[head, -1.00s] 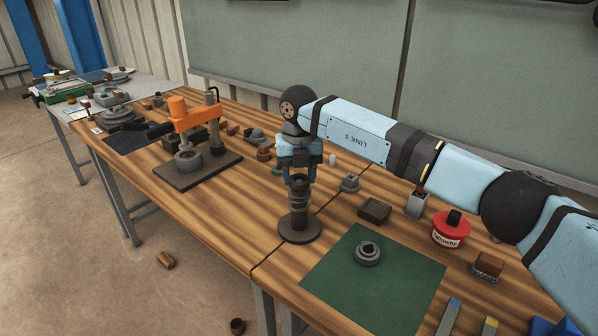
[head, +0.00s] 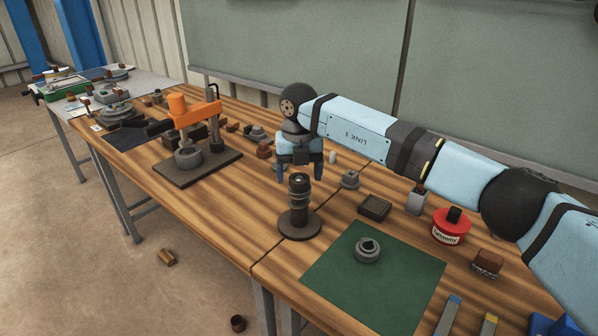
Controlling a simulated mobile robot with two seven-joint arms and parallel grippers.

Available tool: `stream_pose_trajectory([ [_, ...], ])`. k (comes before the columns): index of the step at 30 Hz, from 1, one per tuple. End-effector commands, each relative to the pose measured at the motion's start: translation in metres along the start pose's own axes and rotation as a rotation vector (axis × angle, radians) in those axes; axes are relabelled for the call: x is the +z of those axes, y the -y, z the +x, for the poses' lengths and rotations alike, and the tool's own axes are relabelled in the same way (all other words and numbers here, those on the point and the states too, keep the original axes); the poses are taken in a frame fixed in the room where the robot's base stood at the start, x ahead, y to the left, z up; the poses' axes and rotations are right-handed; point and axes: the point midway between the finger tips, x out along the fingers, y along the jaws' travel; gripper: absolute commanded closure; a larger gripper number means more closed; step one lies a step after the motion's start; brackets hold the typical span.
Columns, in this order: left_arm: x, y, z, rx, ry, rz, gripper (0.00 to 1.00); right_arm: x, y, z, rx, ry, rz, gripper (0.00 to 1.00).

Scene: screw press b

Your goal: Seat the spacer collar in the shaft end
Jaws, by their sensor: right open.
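A dark upright shaft (head: 300,217) stands on a round base on the wooden bench, in the middle of the head view. Stacked rings show around its upper part, and a dark collar-like piece (head: 300,181) sits at its top end. I cannot tell how deep this piece sits. My right gripper (head: 301,174) is open and empty, with its fingers spread apart just behind and above the shaft top, clear of it. A grey ring-shaped part (head: 367,250) lies on the green mat (head: 345,292). My left gripper is not in view.
An orange press (head: 190,112) on a dark plate stands to the left. Right of the shaft are a small dark tray (head: 374,208), a grey cup (head: 416,201) and a red tin (head: 452,226). The bench in front of the shaft is clear.

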Motion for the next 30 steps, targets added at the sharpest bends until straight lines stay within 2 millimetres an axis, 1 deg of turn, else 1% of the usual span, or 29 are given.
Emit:
stream_pose_trajectory([
  [1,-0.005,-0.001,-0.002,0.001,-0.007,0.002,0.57,0.001,0.0,-0.01,0.0,0.004,0.0,0.23],
  [3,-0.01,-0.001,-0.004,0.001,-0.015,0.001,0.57,0.001,0.0,-0.023,-0.001,0.004,0.0,0.23],
  [5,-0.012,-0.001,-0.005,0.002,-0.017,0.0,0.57,0.001,0.0,-0.037,0.0,0.005,0.0,0.23],
  [12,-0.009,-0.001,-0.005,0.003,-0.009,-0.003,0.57,0.0,0.0,-0.093,0.0,0.004,0.0,0.23],
  [16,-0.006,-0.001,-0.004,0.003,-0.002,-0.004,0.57,0.0,0.0,-0.117,0.0,0.004,0.0,0.23],
  [18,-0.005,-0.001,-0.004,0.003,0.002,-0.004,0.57,0.0,0.0,-0.126,0.0,0.002,0.0,0.23],
  [22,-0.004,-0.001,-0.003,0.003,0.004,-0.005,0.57,0.0,0.0,-0.135,0.0,0.002,0.0,0.23],
  [30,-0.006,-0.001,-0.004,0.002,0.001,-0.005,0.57,0.0,0.0,-0.139,0.0,0.001,0.0,0.23],
])
